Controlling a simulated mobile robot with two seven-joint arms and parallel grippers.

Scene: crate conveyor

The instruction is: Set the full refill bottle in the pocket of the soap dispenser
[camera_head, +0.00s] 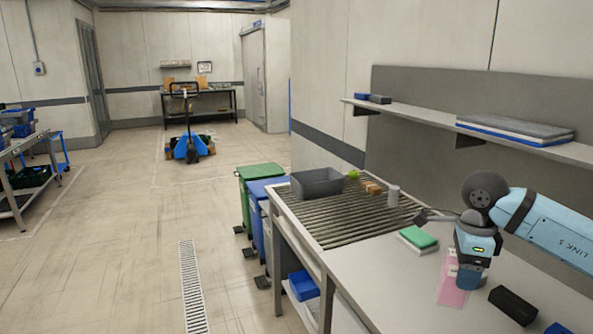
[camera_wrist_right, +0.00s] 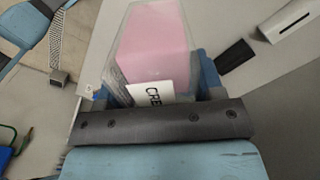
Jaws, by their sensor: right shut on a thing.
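The refill bottle (camera_wrist_right: 157,45) is a clear container with pink filling and a white label showing the letters "CRE". It fills the middle of the right wrist view, and its pink body (camera_head: 453,287) also shows in the head view. My right gripper (camera_head: 470,278) is shut on it above the grey worktop. I cannot tell whether the bottle touches the worktop. A white body with a dark slot (camera_wrist_right: 294,20) is at the top right of the wrist view. It may be the soap dispenser, but I cannot tell. My left gripper is out of view.
A black block (camera_head: 513,305) lies right of the bottle. A green and white block (camera_head: 418,238) lies behind it. A roller conveyor (camera_head: 345,225) holds a grey crate (camera_head: 317,184), a white cylinder (camera_head: 393,196) and small items. A shelf (camera_head: 480,133) runs along the wall.

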